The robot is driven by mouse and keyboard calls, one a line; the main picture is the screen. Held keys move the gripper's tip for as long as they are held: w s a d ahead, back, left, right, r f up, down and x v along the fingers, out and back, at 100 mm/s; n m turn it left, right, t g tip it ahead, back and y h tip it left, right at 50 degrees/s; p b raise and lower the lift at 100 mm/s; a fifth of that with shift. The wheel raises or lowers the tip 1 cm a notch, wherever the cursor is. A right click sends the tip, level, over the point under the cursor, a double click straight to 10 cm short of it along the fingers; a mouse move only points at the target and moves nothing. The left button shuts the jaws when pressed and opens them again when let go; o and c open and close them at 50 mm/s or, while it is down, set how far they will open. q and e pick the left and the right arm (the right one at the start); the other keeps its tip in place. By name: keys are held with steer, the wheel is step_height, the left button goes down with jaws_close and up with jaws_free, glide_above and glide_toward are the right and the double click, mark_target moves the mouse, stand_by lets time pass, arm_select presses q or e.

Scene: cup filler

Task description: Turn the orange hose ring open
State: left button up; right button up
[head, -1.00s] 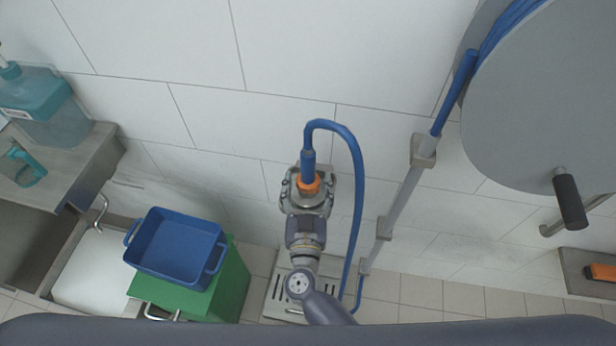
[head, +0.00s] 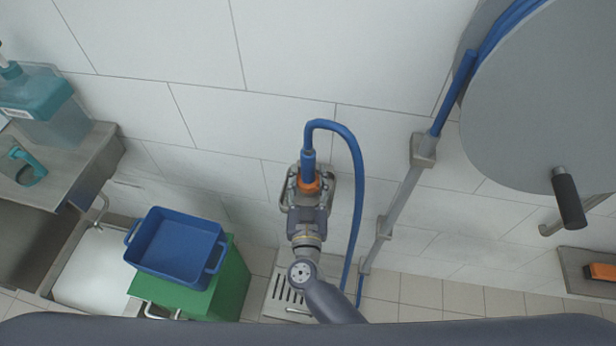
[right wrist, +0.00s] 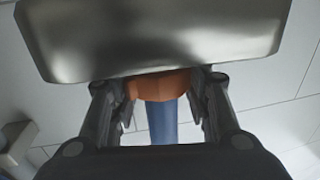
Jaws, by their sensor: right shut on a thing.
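The orange hose ring (head: 310,184) sits at the lower end of the blue hose (head: 308,163), in front of a metal wall bracket (head: 331,184). In the right wrist view the ring (right wrist: 158,86) lies between the fingers, under a shiny metal block (right wrist: 150,35). My right gripper (head: 307,193) reaches the ring and is shut on it; the fingers also show in the right wrist view (right wrist: 160,97), one at each side. Part of the ring is hidden behind the gripper and the metal block. My left gripper is not in view.
The blue hose loops down right of my arm. A blue crate (head: 135,240) stands on a green box (head: 234,283) at the left. A large grey reel (head: 550,100) with a black handle (head: 569,198) is at the right. A floor drain (head: 277,298) lies below.

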steer(key=shift+r+n+y+p, duration=0.15)
steer(key=shift+n+y+p, duration=0.7)
steer(key=shift+y, duration=0.25)
steer(key=shift+d+n+y+p, duration=0.1)
steer(key=shift+n+y+p, duration=0.35)
steer(key=shift+y, duration=0.65)
steer(key=n+g+y+b, duration=0.1)
steer(key=n+y, duration=0.1)
steer(key=y, duration=0.1)
steer(key=shift+f, duration=0.2)
steer(key=shift+n+g+y+b, duration=0.6)
steer(key=shift+n+g+y, duration=0.15)
steer(key=shift+y, duration=0.25)
steer(key=shift+r+n+y, duration=0.1)
steer(key=shift+n+y, duration=0.15)
steer(key=shift+y, duration=0.05)
steer(key=o, duration=1.1)
